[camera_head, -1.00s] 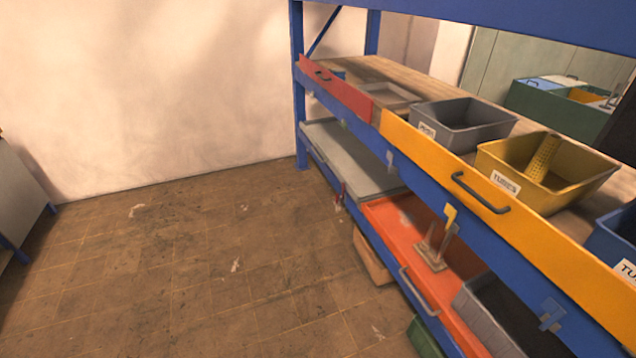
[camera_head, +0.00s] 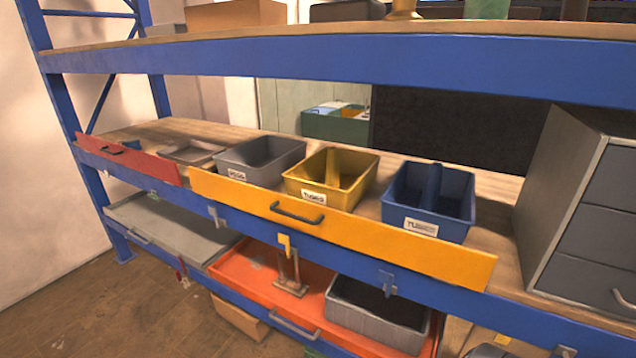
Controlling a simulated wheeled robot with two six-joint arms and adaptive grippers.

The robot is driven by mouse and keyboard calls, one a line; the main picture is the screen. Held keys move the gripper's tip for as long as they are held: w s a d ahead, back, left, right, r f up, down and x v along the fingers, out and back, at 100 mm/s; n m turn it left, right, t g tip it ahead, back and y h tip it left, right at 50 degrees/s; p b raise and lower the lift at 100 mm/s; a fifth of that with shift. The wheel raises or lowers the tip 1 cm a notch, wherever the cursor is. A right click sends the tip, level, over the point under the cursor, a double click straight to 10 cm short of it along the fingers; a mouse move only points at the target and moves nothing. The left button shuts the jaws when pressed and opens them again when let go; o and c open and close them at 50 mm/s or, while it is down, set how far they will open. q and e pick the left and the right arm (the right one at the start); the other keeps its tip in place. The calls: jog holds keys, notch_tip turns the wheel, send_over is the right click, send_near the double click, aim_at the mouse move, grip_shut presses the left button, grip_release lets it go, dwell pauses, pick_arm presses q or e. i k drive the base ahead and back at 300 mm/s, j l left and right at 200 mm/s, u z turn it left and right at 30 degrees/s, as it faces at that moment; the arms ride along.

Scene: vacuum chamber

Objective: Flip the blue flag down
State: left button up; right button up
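Several small flag-like tabs sit along the blue shelf beam below the yellow panel. A blue-grey tab (camera_head: 387,283) is on the beam above the grey bin, right of the yellow tab (camera_head: 286,244). A paler grey tab (camera_head: 216,215) is further left, and a red one (camera_head: 181,265) is on the lower beam. The blue-grey tab looks the bluest, but its shade is close to the beam's and I cannot be sure which tab is the blue flag. Neither of my grippers is in view.
The shelf holds a grey bin (camera_head: 260,158), a yellow bin (camera_head: 331,178) and a blue bin (camera_head: 428,200) behind the yellow panel (camera_head: 340,228). A grey drawer cabinet (camera_head: 590,215) stands at right. An orange tray (camera_head: 262,270) is below. Floor is clear at lower left.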

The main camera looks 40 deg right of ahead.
aim_at(383, 276)
jog(key=l+z, duration=0.15)
jog(key=z, duration=1.7)
jog(key=j, duration=0.1)
